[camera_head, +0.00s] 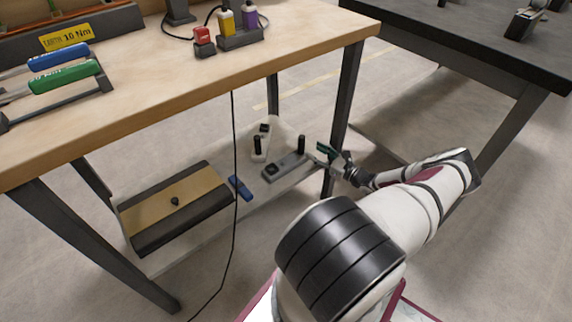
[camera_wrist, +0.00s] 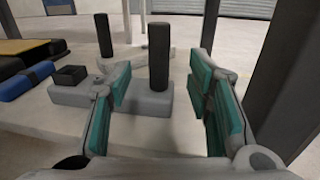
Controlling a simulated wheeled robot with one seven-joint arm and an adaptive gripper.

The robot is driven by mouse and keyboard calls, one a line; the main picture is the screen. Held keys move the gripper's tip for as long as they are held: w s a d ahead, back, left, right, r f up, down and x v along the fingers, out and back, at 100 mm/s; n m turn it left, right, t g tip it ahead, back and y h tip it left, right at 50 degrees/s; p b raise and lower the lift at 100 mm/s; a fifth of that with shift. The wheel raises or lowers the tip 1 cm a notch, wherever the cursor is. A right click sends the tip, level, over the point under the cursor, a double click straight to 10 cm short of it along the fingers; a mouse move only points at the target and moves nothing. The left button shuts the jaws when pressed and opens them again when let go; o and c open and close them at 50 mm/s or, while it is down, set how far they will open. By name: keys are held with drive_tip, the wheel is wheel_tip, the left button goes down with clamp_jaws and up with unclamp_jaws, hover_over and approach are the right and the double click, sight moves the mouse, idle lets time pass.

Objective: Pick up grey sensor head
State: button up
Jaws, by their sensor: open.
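The grey sensor head (camera_head: 286,166) lies on the shelf under the wooden workbench. It has a flat grey base with an upright black post at its right end and a dark square block at its left end. It also shows in the wrist view (camera_wrist: 152,102), its post in line with the gap between my fingers. My gripper (camera_head: 321,153) is open and empty, just right of the post in the head view. Its teal finger pads show in the wrist view (camera_wrist: 160,75). The fingers appear short of the post; the exact gap is hard to tell.
A paler, similar piece with a black post (camera_head: 259,148) stands just behind. A blue object (camera_head: 240,188) and a tan-topped black case (camera_head: 150,226) lie to the left. A dark bench leg (camera_head: 343,100) rises close to my gripper. The benchtop (camera_head: 190,85) overhangs the shelf.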

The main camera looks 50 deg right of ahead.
sight(301, 143)
drive_tip(key=shift+w+d+r+b, duration=0.15)
drive_tip(key=shift+w+b, duration=0.5)
drive_tip(key=shift+w, duration=1.3)
drive_tip(key=shift+w+d+f+b, duration=0.15)
drive_tip(key=shift+w+b, duration=0.45)
drive_tip(key=shift+w, duration=1.3)
drive_tip(key=shift+r, duration=0.15)
clamp_jaws()
